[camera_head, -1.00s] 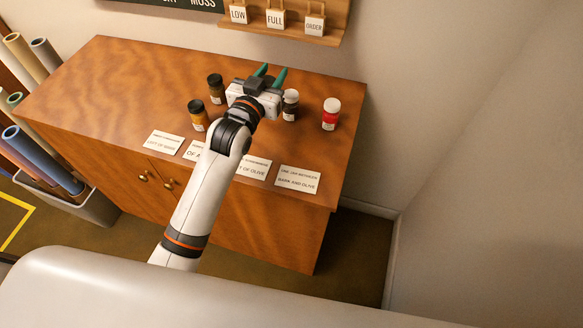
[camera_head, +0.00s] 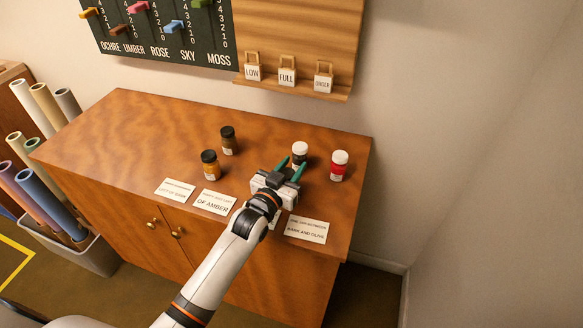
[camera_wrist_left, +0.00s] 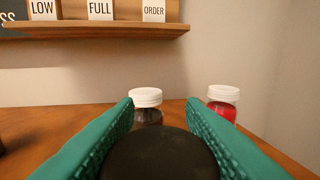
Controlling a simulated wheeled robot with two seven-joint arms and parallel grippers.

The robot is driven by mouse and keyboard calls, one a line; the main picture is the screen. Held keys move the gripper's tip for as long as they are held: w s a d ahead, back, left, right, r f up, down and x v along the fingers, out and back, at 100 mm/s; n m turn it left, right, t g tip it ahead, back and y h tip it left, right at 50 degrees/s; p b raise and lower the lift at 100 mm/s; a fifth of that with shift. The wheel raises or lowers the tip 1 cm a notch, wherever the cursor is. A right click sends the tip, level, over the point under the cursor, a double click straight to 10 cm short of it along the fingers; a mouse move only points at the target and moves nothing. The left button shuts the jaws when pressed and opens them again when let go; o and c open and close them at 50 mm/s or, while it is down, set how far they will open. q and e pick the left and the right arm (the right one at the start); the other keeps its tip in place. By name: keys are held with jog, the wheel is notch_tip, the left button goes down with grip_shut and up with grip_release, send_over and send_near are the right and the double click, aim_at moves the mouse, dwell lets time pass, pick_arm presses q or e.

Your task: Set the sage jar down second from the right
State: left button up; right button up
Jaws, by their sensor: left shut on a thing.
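My left gripper (camera_head: 291,170) has green fingers. It is over the right part of the cabinet top, just in front of a dark jar with a white lid (camera_head: 299,153). In the left wrist view its fingers are shut on a round, dark-lidded thing, seemingly a jar (camera_wrist_left: 160,155). The body and colour of this held jar are hidden, so I cannot confirm that it is sage. A red jar with a white lid (camera_head: 340,165) stands to the right. An amber jar (camera_head: 209,163) and a dark brown jar (camera_head: 228,140), both dark-lidded, stand to the left. My right gripper is out of view.
Printed cards, including one reading "of amber" (camera_head: 213,202) and one reading "bark and olive" (camera_head: 306,229), lie along the front of the wooden cabinet (camera_head: 130,125). A wall shelf (camera_head: 295,88) with small tags hangs behind. Rolled tubes (camera_head: 40,190) stand at left.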

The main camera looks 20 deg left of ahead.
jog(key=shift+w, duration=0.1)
pick_arm(q)
jog(key=shift+f, duration=0.15)
jog(key=o, duration=1)
jog(key=shift+o, duration=0.2)
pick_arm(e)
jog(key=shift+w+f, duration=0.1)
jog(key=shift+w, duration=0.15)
pick_arm(q)
jog(key=shift+r, duration=0.25)
jog(key=b+v, duration=0.1)
jog(key=v, duration=1.1)
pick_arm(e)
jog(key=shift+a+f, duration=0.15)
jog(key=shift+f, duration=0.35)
pick_arm(q)
jog(key=shift+s+f, duration=0.15)
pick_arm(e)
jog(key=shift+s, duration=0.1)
